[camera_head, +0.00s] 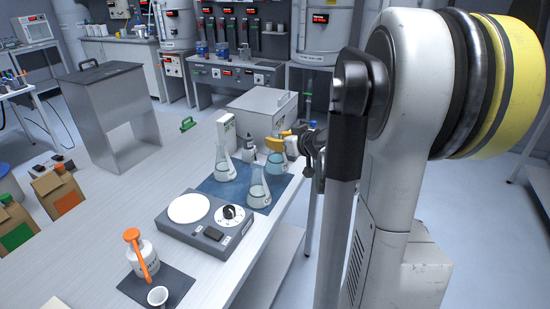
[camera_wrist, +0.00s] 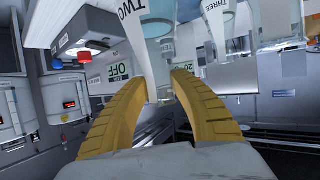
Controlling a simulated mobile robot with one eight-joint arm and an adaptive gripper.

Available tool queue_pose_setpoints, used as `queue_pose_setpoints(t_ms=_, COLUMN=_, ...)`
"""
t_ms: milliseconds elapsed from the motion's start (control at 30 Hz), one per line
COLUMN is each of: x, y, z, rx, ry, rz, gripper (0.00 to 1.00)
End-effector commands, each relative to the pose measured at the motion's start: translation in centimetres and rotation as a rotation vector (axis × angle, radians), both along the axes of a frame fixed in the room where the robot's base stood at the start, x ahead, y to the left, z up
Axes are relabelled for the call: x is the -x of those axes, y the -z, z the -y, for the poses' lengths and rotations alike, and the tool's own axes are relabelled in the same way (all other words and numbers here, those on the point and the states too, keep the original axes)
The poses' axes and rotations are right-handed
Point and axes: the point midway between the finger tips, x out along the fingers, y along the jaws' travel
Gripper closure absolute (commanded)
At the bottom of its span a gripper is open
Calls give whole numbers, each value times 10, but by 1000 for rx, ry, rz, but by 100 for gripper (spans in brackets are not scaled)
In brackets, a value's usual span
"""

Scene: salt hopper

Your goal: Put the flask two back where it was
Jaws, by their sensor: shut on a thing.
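Flask two (camera_head: 276,165), a clear conical flask with pale blue liquid, is at the right end of the blue mat (camera_head: 232,191). My gripper (camera_head: 284,138), with yellow fingers, is shut on its neck. In the wrist view the yellow fingers (camera_wrist: 155,85) close around the neck of flask two (camera_wrist: 150,52), whose label reads TWO. I cannot tell whether its base touches the mat. Another flask (camera_wrist: 213,22), labelled THREE, is beside it there. Two more clear flasks, one at the back left (camera_head: 222,162) and one in front (camera_head: 259,190), stand on the mat.
A grey hotplate unit (camera_head: 205,228) with a white disc and black knob is just in front of the mat. A grey metal box (camera_head: 262,110) stands behind. A white bottle (camera_head: 142,258) and a small cup (camera_head: 157,297) are at the near end.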

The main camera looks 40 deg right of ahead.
Motion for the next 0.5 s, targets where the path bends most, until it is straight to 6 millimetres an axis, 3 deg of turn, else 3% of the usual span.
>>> queue_pose_setpoints(t_ms=167, x=-6, y=10, z=-2, rx=0, ry=1, rz=1, gripper=100)
queue_pose_setpoints(t_ms=367, x=-5, y=42, z=-2, rx=0, ry=1, rz=1, gripper=100)
queue_pose_setpoints(t_ms=500, x=-5, y=43, z=-2, rx=0, ry=1, rz=1, gripper=100)
